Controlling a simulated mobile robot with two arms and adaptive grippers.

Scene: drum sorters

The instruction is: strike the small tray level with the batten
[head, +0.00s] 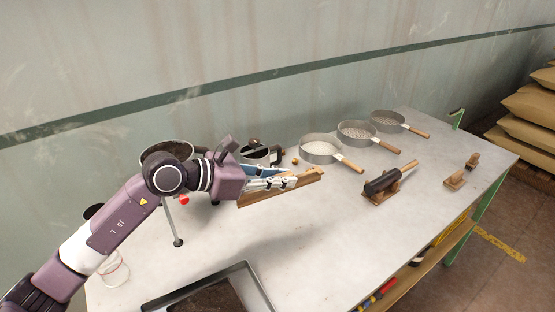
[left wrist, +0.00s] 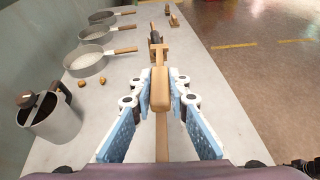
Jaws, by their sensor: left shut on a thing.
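The batten (head: 305,181) is a long pale wooden strip with a raised grip. My left gripper (head: 290,182) is shut on it and holds it over the middle of the table. In the left wrist view, the batten's rounded wooden grip (left wrist: 160,90) sits between the blue-padded fingers (left wrist: 159,98). A dark-rimmed tray (head: 246,267) with dark brown contents lies at the table's near edge, cut off by the bottom of the head view. The batten is apart from this tray, farther back. How level its contents are cannot be told. My right gripper is not in view.
Three round sieves (head: 320,150) with wooden handles stand along the back. A black-handled tool (head: 382,182) rests on a wooden stand at right, with small wooden blocks (head: 455,181) beyond. A metal pot (left wrist: 52,122) stands left of my gripper. The table (head: 330,235) is clear right of the tray.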

